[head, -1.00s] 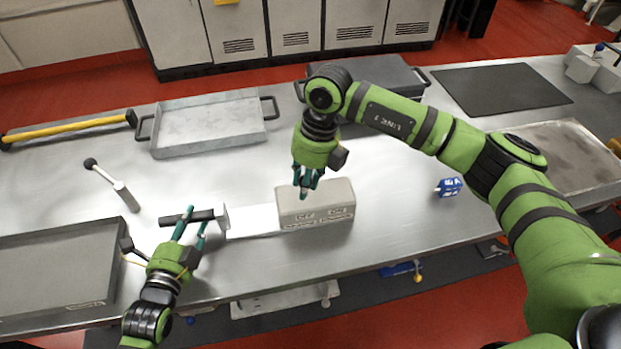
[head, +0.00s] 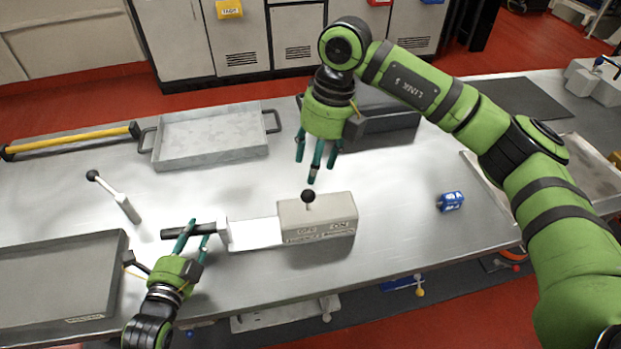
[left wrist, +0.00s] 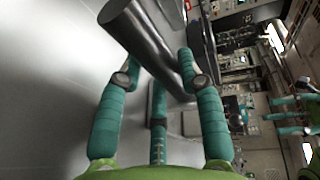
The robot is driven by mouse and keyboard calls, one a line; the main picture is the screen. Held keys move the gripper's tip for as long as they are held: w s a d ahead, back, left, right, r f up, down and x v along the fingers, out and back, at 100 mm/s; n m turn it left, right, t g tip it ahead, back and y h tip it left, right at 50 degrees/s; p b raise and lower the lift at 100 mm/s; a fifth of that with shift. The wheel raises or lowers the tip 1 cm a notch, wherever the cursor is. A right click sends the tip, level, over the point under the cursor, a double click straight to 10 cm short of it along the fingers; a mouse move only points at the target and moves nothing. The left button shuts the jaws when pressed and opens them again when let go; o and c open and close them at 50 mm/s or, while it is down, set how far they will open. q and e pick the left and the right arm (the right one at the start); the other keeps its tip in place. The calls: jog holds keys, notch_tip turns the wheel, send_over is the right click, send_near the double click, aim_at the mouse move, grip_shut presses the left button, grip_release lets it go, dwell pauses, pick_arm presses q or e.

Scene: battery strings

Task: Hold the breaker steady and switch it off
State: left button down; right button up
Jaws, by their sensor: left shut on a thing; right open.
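The breaker (head: 317,218) is a grey box with OFF and ON labels on its front. Its lever, with a black knob (head: 308,197), stands on top, above the OFF label. A pale plate (head: 255,233) and a dark bar handle (head: 172,232) extend from its left side. My left gripper (head: 193,236) is shut on this handle; in the left wrist view the dark handle (left wrist: 150,40) lies between the fingers. My right gripper (head: 314,172) is open and empty, just above the knob and apart from it.
A blue padlock-like block (head: 451,201) lies to the right. A grey tray (head: 210,152) stands behind and a dark tray (head: 60,308) at the front left.

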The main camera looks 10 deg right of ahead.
pick_arm(q)
jog(key=shift+r, duration=0.15)
jog(key=c, duration=0.7)
grip_release()
jog(key=shift+c, duration=0.2)
pick_arm(e)
jog(key=shift+d+r, duration=0.2)
jog(key=shift+r, duration=0.95)
